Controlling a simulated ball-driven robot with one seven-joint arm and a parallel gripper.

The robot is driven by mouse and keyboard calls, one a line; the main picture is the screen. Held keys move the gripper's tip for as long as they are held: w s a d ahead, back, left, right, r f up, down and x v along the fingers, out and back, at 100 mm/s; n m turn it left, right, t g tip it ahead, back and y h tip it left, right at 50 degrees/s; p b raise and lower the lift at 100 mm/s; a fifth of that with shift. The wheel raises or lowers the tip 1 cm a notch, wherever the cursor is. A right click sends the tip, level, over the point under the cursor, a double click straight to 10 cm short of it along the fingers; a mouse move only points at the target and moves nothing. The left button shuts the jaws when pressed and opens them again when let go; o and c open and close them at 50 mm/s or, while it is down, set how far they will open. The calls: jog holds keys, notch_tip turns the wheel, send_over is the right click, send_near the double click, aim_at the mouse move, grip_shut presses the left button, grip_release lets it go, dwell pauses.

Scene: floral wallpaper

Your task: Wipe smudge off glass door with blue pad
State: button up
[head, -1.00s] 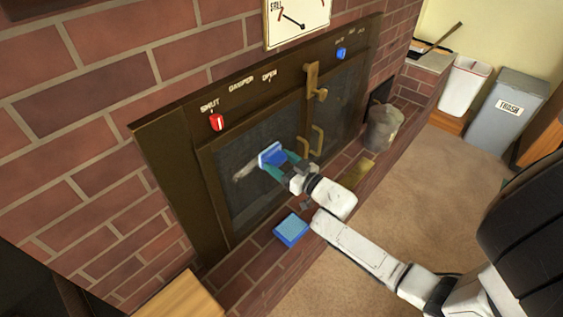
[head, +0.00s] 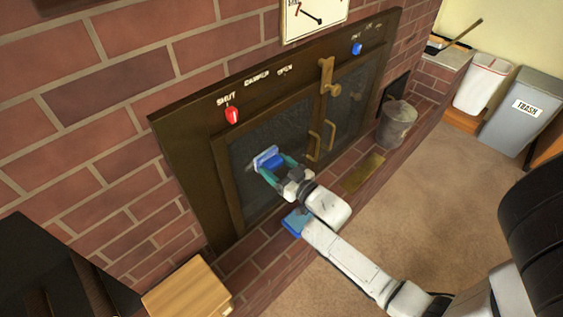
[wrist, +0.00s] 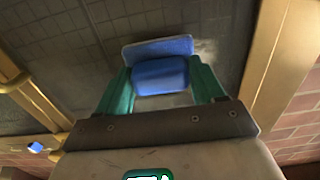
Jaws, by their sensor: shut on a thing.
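The blue pad (head: 267,157) has a flat pale-blue face and a darker blue grip block. My gripper (head: 276,167) is shut on that block with its teal fingers, in front of the left pane of the glass door (head: 285,133). In the wrist view the pad (wrist: 158,48) lies at or very near the dark glass; exact contact is hard to tell. A faint pale smudge (wrist: 206,48) shows beside the pad's right end in the wrist view. The pad hides the glass behind it.
A blue tray (head: 291,224) sits on the brick hearth, partly hidden by my arm. Brass handles (head: 321,140) stick out right of the pad. A red knob (head: 232,115) is above. A metal bucket (head: 397,124) stands on the hearth to the right. Carpet in front is clear.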

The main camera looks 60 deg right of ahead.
jog(key=shift+w+a+p, duration=0.2)
jog(key=shift+w+a, duration=0.15)
jog(key=shift+a, duration=0.8)
jog(key=shift+w+a+p, duration=0.2)
jog(key=shift+w+a, duration=0.15)
jog(key=shift+a, duration=0.8)
jog(key=shift+w+a+p, duration=0.2)
jog(key=shift+w+a, duration=0.15)
jog(key=shift+a, duration=0.8)
jog(key=p+v, duration=0.1)
jog(key=v, duration=0.5)
jog(key=shift+p, duration=0.35)
jog(key=v, duration=0.3)
jog(key=shift+p, duration=0.3)
